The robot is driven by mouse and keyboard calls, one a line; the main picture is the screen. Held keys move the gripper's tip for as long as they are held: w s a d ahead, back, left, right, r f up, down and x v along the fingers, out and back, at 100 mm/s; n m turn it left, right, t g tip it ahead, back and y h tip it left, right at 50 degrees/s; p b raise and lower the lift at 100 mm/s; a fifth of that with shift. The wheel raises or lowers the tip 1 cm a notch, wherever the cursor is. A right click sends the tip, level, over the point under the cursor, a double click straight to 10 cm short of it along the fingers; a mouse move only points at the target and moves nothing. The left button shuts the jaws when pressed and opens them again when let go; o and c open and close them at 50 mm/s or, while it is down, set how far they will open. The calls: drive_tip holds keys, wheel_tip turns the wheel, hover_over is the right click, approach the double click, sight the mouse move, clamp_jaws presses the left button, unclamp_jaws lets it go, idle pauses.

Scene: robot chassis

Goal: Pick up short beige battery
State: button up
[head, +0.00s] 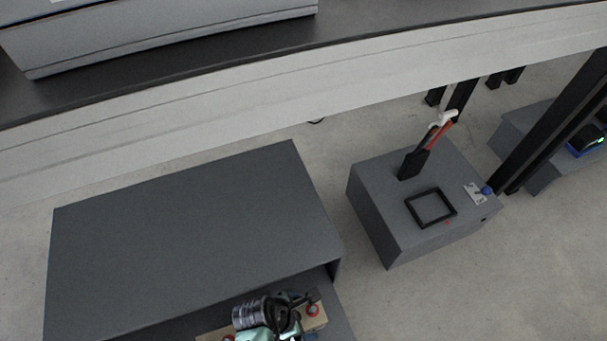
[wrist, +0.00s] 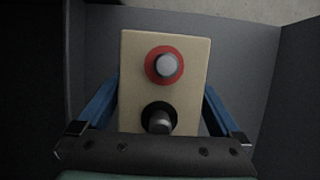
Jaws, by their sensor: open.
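The short beige battery (wrist: 190,95) is a beige block with a red-ringed terminal and a black-ringed terminal on its top. In the wrist view it lies between the two blue fingers of my gripper (wrist: 160,112), which is open, with a finger on each side. Whether the fingers touch it cannot be told. In the head view a part of the battery (head: 315,318) shows at the bottom, mostly hidden behind my gripper and wrist.
The battery stands in a grey open compartment, with a wall (wrist: 275,80) on the right and another on the left. A large grey box top (head: 190,235) lies beside it. A smaller grey box (head: 375,215) with a black square frame (head: 411,207) stands to the right.

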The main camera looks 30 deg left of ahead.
clamp_jaws()
drive_tip(key=shift+w+r, duration=0.1)
drive_tip(key=shift+r, duration=0.05)
idle(0.4)
drive_tip(key=shift+r, duration=0.1)
